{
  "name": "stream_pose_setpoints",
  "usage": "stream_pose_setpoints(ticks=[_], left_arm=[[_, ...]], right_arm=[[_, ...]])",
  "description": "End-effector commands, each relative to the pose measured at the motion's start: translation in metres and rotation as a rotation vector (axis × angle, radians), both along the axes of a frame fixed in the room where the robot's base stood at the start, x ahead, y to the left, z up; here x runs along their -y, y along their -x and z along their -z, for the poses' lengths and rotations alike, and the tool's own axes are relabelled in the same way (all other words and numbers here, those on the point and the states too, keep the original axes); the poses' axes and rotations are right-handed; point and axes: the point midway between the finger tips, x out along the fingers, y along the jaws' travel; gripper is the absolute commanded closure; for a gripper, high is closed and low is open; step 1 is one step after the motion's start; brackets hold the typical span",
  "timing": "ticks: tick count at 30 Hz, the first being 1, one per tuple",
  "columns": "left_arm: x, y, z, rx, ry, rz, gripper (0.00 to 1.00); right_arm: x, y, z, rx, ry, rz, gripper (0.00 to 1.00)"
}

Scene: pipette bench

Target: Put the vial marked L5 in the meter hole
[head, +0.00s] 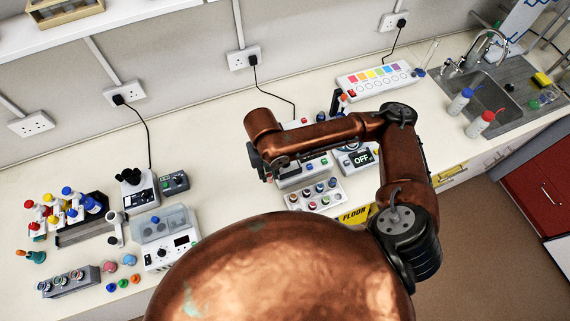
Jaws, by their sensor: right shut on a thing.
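My right gripper (268,168) is small and dark beneath the end of my copper arm, at the left side of the grey devices. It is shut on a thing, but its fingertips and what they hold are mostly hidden. A white rack (330,199) with several colour-capped vials stands just right of and below the gripper. No L5 mark can be read on any vial. A grey device with an OFF display (361,158) stands right of the rack, partly behind my arm. It may be the meter; its hole cannot be made out. My left gripper is not in view.
A grey box (317,165) stands behind the rack. At the left are a pipette stand (82,236), a lidded white device (167,250) and a grey block (68,284). A colour-chart strip (377,80), wash bottles and a sink (492,88) lie right. Bench between is clear.

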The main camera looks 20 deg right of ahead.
Motion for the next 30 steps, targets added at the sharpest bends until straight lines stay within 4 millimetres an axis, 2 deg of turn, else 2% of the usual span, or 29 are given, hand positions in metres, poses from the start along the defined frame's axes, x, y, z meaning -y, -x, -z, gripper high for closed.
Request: stream_pose_setpoints(ticks=[6, 11, 20, 24, 30], left_arm=[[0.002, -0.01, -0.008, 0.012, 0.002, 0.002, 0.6], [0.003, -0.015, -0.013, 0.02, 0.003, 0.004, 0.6], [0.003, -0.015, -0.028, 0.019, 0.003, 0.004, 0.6], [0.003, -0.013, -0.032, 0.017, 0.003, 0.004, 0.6], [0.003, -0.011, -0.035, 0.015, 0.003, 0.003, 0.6]], right_arm=[[-0.003, 0.004, -0.002, -0.005, -0.002, -0.16, 0.99], [0.014, -0.009, 0.008, -0.006, 0.0, -0.171, 0.99], [0.066, -0.057, 0.038, -0.005, 0.001, -0.169, 0.99], [0.08, -0.071, 0.066, -0.007, -0.003, -0.17, 0.99], [0.093, -0.084, 0.088, -0.005, -0.002, -0.174, 0.99]])
